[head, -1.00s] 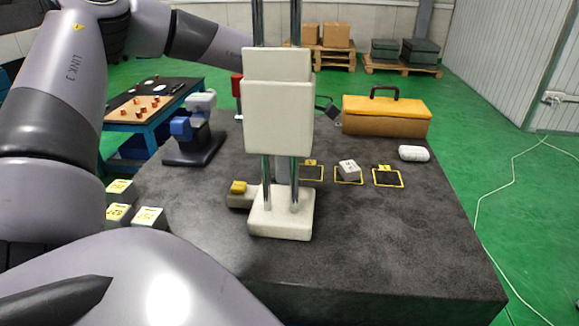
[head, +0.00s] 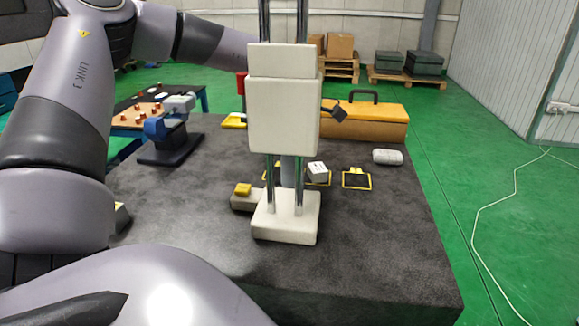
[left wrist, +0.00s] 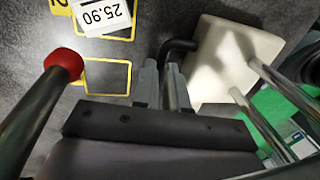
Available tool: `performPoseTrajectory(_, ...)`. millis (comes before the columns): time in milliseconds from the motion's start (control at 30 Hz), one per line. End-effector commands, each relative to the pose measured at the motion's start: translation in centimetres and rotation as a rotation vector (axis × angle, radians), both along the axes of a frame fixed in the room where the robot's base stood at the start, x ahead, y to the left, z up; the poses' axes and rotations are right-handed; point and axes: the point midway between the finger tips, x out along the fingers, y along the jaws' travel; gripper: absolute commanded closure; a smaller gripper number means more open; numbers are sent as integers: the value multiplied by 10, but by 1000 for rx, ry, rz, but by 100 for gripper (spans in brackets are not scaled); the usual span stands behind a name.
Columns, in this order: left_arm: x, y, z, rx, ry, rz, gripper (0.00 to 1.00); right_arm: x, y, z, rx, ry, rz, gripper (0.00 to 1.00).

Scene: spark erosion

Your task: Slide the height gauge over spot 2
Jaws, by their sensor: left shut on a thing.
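The height gauge has a cream base (head: 286,218), two steel columns and a large cream slider block (head: 284,115). It stands upright on the dark stone table. My left gripper (left wrist: 165,85) is shut on the gauge's black bent handle, close beside the base in the left wrist view. In the head view the gauge hides most of this gripper. A white block marked 25.90 (left wrist: 100,15) lies on a yellow-outlined spot with a 2 beside it. That block (head: 317,171) is just right of and behind the gauge in the head view. My right gripper is not visible.
An empty outlined spot (head: 356,181) lies further right, with a white rounded object (head: 387,157) beyond it. A yellow toolbox (head: 370,122) stands behind. A blue-grey device (head: 170,130) stands left. A red-tipped rod (left wrist: 65,63) shows in the wrist view. The table's front right is clear.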

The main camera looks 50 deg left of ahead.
Motion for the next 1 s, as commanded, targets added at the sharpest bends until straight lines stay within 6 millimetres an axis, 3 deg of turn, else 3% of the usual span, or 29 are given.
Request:
performPoseTrajectory(600,2,-1,2,-1,-8,0,100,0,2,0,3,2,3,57)
performPoseTrajectory(633,2,-1,2,-1,-8,0,78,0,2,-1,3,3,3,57)
performPoseTrajectory(700,2,0,2,0,-7,0,62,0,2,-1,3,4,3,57)
performPoseTrajectory(1000,1,0,3,0,-3,0,62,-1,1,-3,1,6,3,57)
